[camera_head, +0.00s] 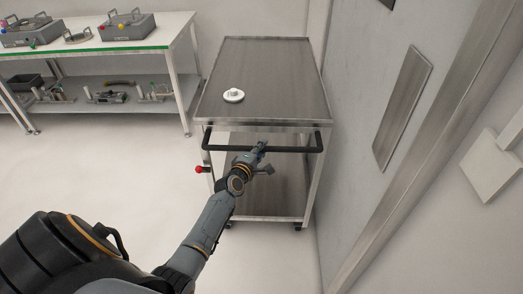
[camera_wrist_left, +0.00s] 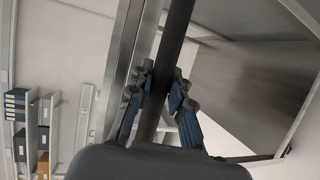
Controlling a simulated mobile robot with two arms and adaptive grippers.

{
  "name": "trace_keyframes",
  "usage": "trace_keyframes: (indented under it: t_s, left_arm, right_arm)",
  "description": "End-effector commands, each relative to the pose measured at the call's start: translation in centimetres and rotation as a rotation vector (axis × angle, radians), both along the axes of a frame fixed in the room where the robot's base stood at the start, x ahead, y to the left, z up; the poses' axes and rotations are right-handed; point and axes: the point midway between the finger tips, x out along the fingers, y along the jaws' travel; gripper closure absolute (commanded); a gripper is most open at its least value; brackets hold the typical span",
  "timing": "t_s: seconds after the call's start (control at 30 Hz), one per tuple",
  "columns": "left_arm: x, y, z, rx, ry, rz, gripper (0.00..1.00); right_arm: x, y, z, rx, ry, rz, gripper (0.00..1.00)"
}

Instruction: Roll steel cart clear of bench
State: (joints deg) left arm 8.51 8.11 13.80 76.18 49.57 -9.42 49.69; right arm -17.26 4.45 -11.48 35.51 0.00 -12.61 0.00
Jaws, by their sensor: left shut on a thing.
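The steel cart (camera_head: 283,75) stands upright between the bench and the grey door panel on the right. A small white round object sits on its top. Its black push handle (camera_head: 300,150) runs across the near end. My left gripper (camera_head: 262,147) is shut on this handle near its middle. In the left wrist view the fingers (camera_wrist_left: 158,95) sit on both sides of the dark bar (camera_wrist_left: 174,48). The bench (camera_head: 95,45), white with a green front edge, stands to the left of the cart, close to its far left side. My right gripper is not in view.
Grey cases (camera_head: 127,27) stand on the bench, and tools lie on its lower shelf (camera_head: 100,90). A red knob (camera_head: 201,169) sticks out at the cart's left near side. The wall and door panel (camera_head: 365,130) are close on the right. The floor (camera_head: 90,175) at near left is clear.

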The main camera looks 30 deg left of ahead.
Motion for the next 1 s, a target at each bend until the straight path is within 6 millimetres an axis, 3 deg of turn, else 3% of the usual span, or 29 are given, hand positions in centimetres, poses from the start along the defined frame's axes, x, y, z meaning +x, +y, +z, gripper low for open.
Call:
trace_keyframes:
  t_s: [0.4, 0.43, 0.53, 0.87, 1.0]
  left_arm:
    - [-0.2, -0.4, -0.6, -0.006, 0.011, -0.006, 1.00]
    - [-0.2, -0.5, -0.6, -0.006, 0.011, -0.006, 0.77]
    - [-0.2, -0.4, -0.5, -0.005, 0.010, -0.006, 0.57]
    - [-0.2, -0.2, -0.2, -0.002, 0.004, -0.002, 0.57]
    - [-1.4, -0.4, 0.0, -0.003, 0.003, -0.002, 0.57]
  right_arm:
    - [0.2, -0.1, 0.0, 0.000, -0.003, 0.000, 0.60]
    - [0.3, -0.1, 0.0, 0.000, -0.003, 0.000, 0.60]
    - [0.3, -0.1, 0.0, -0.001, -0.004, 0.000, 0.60]
    - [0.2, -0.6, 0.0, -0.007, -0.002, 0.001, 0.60]
    - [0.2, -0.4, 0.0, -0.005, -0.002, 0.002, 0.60]
